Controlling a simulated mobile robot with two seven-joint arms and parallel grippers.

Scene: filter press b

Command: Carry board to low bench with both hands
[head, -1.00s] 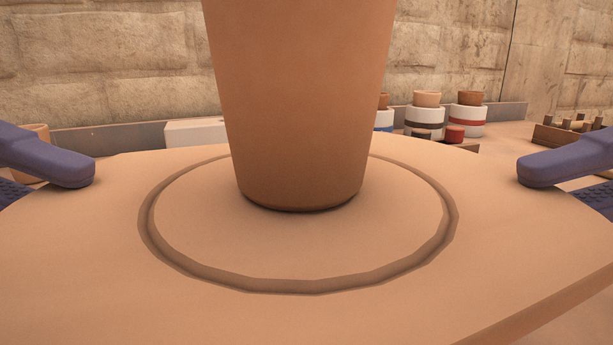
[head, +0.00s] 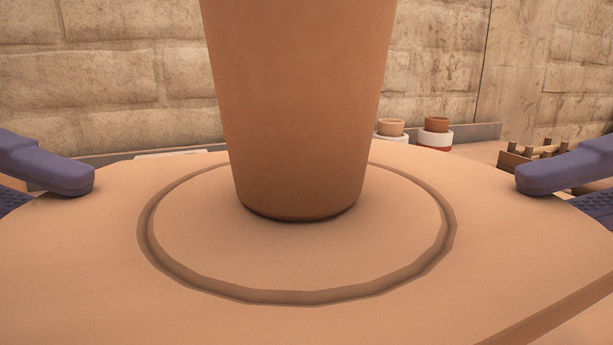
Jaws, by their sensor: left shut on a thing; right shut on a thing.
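The tan board (head: 90,265) fills the lower part of the head view, close to me. A ring groove is cut into its top. A tall terracotta-coloured pot (head: 300,110) stands upright on the board inside the ring; its top is cut off by the frame. My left gripper (head: 70,180) is shut on the board's left edge, and my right gripper (head: 540,180) is shut on its right edge. Their lower fingers are mostly hidden by the board. The low bench cannot be made out.
Behind the board are a pale stone block wall (head: 110,70) and a low grey ledge (head: 480,132). Small banded containers (head: 437,135) stand at the back right, near a wooden rack (head: 535,155). The board hides most of the surface beyond.

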